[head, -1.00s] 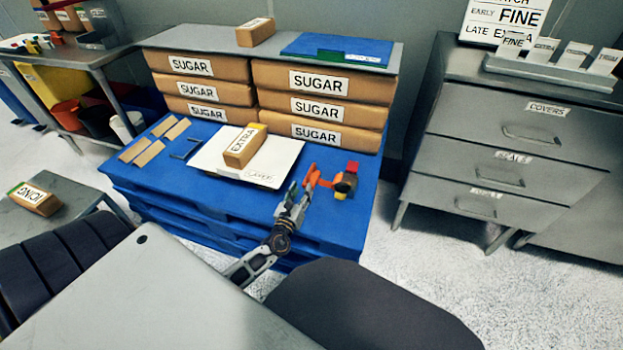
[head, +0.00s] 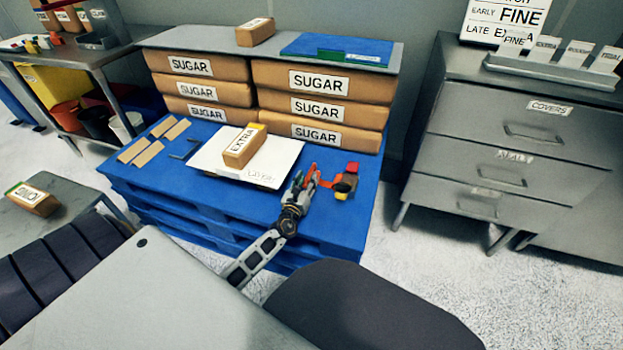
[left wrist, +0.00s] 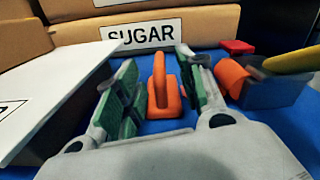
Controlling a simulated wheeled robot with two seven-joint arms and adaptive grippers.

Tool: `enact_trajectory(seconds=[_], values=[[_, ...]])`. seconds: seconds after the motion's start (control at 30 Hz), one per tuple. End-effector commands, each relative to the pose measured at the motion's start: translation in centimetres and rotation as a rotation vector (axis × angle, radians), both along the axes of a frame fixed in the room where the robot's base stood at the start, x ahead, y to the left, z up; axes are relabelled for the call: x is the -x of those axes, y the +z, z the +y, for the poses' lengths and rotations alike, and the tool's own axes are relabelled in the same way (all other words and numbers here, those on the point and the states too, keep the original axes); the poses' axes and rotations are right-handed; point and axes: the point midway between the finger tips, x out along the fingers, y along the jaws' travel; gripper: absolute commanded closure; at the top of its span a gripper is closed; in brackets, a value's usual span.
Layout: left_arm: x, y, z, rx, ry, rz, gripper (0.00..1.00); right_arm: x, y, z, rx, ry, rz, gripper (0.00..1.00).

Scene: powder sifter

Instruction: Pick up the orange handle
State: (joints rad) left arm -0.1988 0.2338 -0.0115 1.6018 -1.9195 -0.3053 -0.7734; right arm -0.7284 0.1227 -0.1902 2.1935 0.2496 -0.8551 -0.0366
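The orange handle (left wrist: 163,85) stands on the blue pallet (left wrist: 262,132), between the two green-padded fingers of my left gripper (left wrist: 160,90) in the left wrist view. Both fingers look apart from it, with a gap on each side. In the head view the orange handle (head: 312,178) shows just past the tips of my left gripper (head: 300,180), near the front right of the blue pallet (head: 350,215). The gripper partly covers its lower part. My right gripper shows in neither view.
A white board (head: 215,160) with an EXTRA bag (head: 243,147) lies left of my gripper. A dark item with red and yellow parts (head: 345,182) sits close on the right. Stacked SUGAR bags (head: 320,107) stand behind. A drawer cabinet (head: 500,150) is at right.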

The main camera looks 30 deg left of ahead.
Motion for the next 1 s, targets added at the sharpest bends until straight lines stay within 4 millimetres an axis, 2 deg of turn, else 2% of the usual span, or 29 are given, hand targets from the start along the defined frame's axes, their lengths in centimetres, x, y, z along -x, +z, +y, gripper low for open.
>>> enact_trajectory(seconds=[0.27,0.8,1.0], values=[[-0.3,0.0,0.1,0.000,0.000,-0.001,0.61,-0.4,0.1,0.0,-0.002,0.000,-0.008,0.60],[-4.2,0.0,1.1,0.000,0.001,-0.002,0.61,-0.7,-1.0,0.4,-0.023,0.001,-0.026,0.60],[-5.0,-0.1,1.3,0.000,0.001,0.000,0.61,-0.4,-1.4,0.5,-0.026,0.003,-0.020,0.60]])
